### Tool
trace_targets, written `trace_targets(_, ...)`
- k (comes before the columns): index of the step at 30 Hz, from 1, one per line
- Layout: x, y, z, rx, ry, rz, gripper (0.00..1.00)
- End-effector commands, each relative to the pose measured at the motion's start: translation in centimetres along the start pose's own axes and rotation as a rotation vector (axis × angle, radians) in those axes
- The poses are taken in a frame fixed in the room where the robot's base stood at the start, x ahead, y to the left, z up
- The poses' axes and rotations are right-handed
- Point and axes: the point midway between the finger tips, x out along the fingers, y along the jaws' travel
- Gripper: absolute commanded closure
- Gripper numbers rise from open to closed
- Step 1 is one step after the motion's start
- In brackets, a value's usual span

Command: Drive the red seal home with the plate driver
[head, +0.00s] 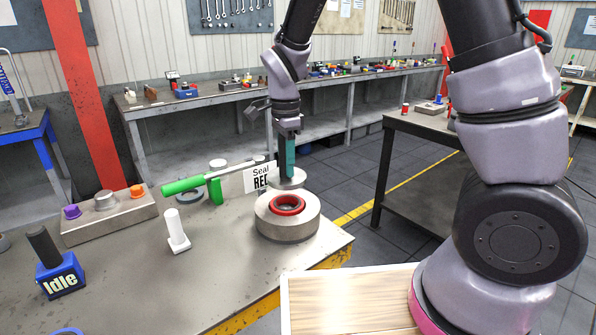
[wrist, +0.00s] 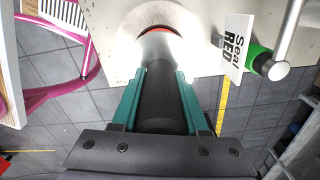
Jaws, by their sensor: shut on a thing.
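The red seal (head: 287,205) shows as a ring in the bore of a round metal hub (head: 284,228) near the bench's right end. My gripper (head: 287,160) is above the hub, its teal fingers shut on the plate driver. The driver's grey plate (head: 289,180) hangs above the seal, apparently apart from it and slightly towards the far side. In the wrist view my gripper (wrist: 160,85) grips the driver's dark handle (wrist: 160,105). Part of the red seal (wrist: 160,30) shows beyond it. How deep the seal sits is hard to tell.
A white post (head: 174,225), a block with purple and orange parts (head: 110,222) and a blue "Idle" block (head: 61,275) are further left. The front bench middle is clear.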

Motion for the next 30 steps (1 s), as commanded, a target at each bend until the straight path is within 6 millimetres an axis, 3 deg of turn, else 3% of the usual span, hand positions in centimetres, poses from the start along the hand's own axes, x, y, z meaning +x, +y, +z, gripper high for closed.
trace_targets(14, 0.1, -0.1, 0.3, 0.002, 0.0, 0.0, 1.0)
trace_targets(30, 4.7, -0.1, 0.3, 0.002, 0.0, 0.001, 1.0)
